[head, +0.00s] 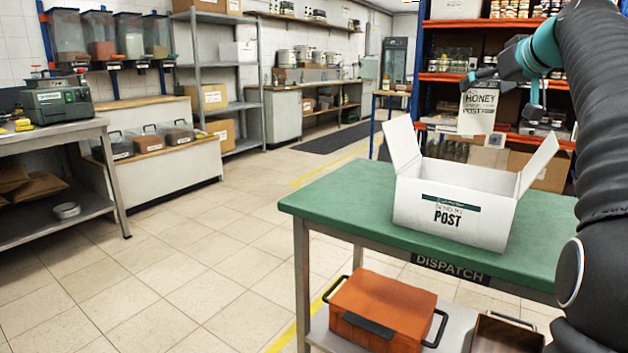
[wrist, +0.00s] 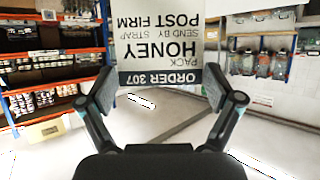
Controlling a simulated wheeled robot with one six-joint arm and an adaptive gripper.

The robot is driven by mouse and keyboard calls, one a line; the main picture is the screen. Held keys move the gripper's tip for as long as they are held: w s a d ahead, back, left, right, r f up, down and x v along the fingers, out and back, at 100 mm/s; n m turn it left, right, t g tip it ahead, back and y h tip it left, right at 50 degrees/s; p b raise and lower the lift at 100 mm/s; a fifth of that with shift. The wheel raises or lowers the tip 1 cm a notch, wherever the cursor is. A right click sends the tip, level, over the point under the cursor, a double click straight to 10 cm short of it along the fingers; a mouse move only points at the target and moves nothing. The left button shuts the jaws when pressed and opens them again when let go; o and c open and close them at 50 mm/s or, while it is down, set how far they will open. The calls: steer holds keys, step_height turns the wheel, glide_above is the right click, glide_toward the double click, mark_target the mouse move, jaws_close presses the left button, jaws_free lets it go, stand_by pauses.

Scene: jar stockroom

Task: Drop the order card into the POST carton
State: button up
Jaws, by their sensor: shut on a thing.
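My gripper (head: 490,76) is shut on the white order card (head: 478,112), which hangs below it, high above the green table's far side. The card reads HONEY and POST. In the wrist view the card (wrist: 165,45) shows upside down, with ORDER 307 on a dark band, between and beyond my fingers (wrist: 159,90). The white POST carton (head: 454,216) stands on the green DISPATCH table (head: 335,200), with its side flaps spread and its top open. The card is apart from the carton, above its back edge as seen from the head. The carton's floor is hidden.
An orange crate (head: 380,312) and a brown metal tray (head: 505,334) sit on the table's lower shelf. An orange-and-blue rack of jars (head: 455,77) stands behind. A steel bench (head: 60,135) is at left. The tiled floor between is clear.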

mark_target(478, 116)
steer(key=shift+w+a+f+b, duration=0.1)
steer(key=shift+a+f+b, duration=0.05)
steer(key=shift+f+b, duration=0.25)
step_height(478, 116, down, 5)
steer(key=b, duration=0.5)
steer(key=shift+f, duration=0.1)
steer(key=o, duration=0.5)
steer(key=shift+o, duration=0.2)
steer(key=v, duration=1.2)
